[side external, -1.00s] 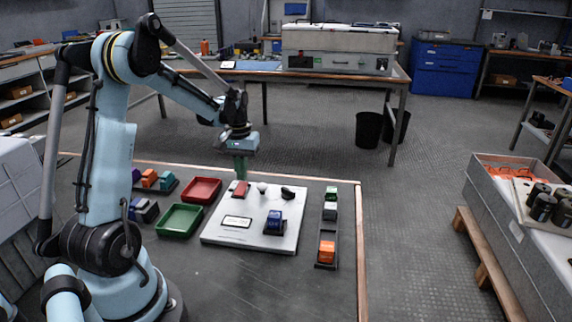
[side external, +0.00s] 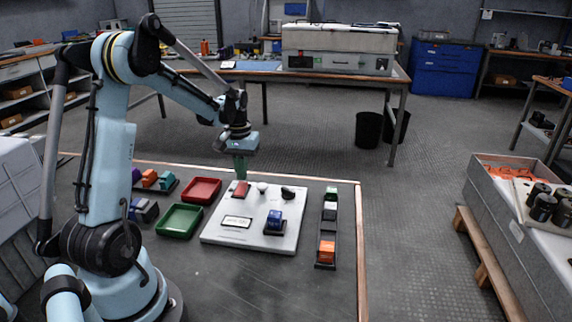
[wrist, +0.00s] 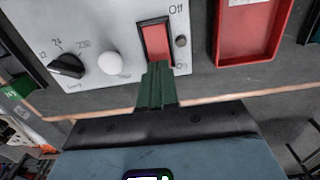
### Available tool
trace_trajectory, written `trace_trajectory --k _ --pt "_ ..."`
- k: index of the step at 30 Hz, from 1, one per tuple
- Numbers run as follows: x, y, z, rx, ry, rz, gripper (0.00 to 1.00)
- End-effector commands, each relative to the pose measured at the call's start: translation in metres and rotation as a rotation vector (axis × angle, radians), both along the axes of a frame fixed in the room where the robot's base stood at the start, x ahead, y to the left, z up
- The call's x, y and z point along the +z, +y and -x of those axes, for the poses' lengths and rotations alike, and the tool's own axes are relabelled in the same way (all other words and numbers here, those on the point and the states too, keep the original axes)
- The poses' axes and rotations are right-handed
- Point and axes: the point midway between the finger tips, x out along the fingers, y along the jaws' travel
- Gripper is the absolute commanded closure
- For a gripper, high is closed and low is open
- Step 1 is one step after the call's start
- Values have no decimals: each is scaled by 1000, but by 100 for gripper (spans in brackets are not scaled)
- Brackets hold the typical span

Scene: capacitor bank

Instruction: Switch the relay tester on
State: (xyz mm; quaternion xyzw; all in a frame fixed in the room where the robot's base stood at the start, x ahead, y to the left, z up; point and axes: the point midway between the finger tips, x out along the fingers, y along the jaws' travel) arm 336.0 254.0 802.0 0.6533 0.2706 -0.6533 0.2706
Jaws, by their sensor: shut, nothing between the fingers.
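The relay tester is a white panel (side external: 215,232) lying on the bench, with a small display (side external: 237,221). Its red rocker switch (side external: 240,190) sits at the far edge; in the wrist view the switch (wrist: 156,40) has a black frame, with "Off" printed at its upper end. My gripper (side external: 240,178) is above the far edge of the panel, pointing down.
On the panel are a white knob (wrist: 110,63), a black dial (wrist: 67,66) and a blue block (side external: 274,217). A red tray (side external: 201,190) and green tray (side external: 180,220) lie left. A rack with an orange block (side external: 327,250) stands right. The front bench area is clear.

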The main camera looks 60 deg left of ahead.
Motion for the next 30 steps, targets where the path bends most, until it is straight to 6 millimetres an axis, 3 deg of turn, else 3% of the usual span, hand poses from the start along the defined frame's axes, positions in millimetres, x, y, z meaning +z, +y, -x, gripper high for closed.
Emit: trace_trajectory --k 30 --pt "-6 0 0 0 0 0 100"
